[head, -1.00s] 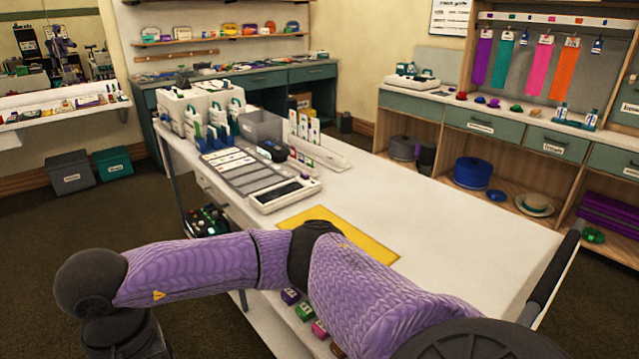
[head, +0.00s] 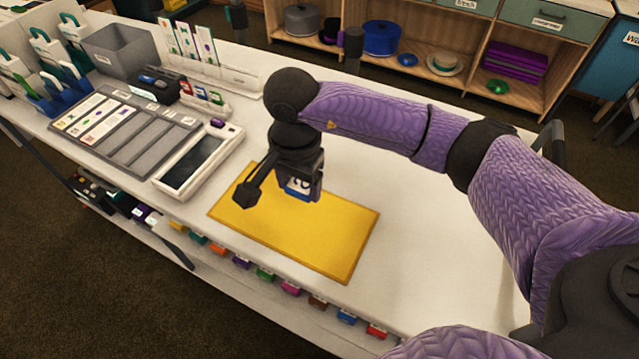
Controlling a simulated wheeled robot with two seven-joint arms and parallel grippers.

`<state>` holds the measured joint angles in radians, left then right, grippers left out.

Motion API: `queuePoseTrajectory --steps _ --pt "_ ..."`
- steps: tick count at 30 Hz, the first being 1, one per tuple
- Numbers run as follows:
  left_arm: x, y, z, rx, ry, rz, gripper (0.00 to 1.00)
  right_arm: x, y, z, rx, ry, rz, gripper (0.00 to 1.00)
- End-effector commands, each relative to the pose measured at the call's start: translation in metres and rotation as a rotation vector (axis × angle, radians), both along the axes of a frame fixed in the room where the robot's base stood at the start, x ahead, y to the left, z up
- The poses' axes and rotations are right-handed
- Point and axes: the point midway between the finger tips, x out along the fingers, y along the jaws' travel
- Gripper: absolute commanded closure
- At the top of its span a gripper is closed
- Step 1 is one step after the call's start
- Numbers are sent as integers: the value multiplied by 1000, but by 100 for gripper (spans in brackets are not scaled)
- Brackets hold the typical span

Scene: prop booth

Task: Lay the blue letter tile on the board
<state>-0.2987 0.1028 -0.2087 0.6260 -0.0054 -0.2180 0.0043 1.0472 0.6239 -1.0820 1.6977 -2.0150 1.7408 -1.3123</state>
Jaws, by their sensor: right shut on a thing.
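My right gripper (head: 282,192) hangs above the yellow board (head: 325,248), over its upper left part. It is shut on the blue letter tile (head: 299,188), whose blue and white face with a dark letter shows between dark fingers. The fingers hide part of the tile. The tile looks held above the board, but the exact gap is hard to tell. The yellow board lies flat and bare on the white tabletop. My left gripper is not in view.
Left of the board stand a white device with a dark screen (head: 190,163) and a grey card panel (head: 160,145). A grey bin (head: 118,50) and card holders stand behind. Several coloured blocks (head: 290,287) line a lower ledge in front. The tabletop right of the board is clear.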

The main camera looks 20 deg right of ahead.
Motion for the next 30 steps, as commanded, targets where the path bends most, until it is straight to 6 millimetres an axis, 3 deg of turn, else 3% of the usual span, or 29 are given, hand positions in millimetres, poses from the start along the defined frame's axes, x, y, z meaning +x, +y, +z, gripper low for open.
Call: queuePoseTrajectory --steps 6,15,25,26,30 --pt "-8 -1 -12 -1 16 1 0 -1 0 -53 0 6 -3 87" --pt "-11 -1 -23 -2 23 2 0 -1 0 -100 0 5 -2 87" --pt "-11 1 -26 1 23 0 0 0 0 -103 0 1 -1 87" --pt "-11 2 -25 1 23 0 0 0 0 -102 0 1 -1 27" --pt "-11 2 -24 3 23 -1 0 -1 0 -101 0 1 -1 0"
